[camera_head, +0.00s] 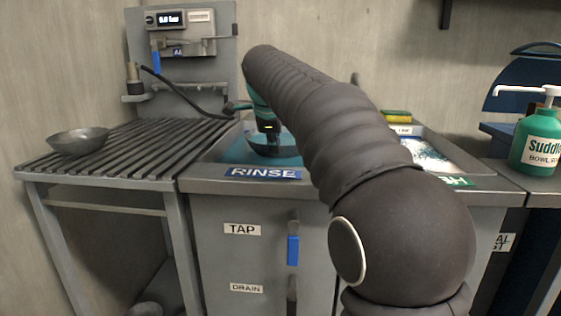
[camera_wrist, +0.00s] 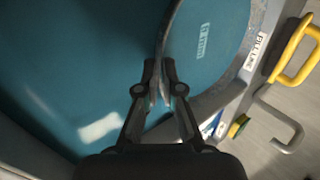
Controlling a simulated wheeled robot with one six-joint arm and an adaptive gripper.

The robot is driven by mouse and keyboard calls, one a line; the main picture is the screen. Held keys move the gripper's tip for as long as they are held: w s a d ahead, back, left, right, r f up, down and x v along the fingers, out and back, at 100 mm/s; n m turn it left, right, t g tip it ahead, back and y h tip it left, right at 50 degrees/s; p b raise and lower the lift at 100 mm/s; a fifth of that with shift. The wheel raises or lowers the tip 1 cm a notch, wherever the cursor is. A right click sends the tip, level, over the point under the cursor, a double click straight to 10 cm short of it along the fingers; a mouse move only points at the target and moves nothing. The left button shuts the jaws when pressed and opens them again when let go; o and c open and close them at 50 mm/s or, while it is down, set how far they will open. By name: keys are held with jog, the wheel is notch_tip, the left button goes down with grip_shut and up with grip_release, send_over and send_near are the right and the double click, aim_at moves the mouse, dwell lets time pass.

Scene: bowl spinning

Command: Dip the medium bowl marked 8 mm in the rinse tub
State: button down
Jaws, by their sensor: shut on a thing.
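The rinse tub (camera_head: 215,160) carries a blue RINSE label on its front rim and holds blue water. A dark bowl (camera_head: 272,150) is in this tub, partly in the water and tilted. My gripper (camera_head: 269,130) reaches down to it, partly hidden by my own arm. In the wrist view my gripper (camera_wrist: 162,85) is shut on the rim of this bowl (camera_wrist: 210,65). The bowl's surface looks teal there, with a small white marking too blurred to read. A fill line label is close by the bowl.
Another grey bowl (camera_head: 78,141) stands on the slatted rack (camera_head: 130,150) at left. A meter panel with a hose (camera_head: 185,95) stands behind. A second basin (camera_head: 425,155) with foam lies right, a sponge (camera_head: 396,116) behind it. A green soap bottle (camera_head: 537,140) stands far right.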

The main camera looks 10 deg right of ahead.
notch_tip(320, 180, up, 10)
jog(key=p, duration=0.7)
jog(key=shift+s+d+f, duration=0.1)
dwell(1.2)
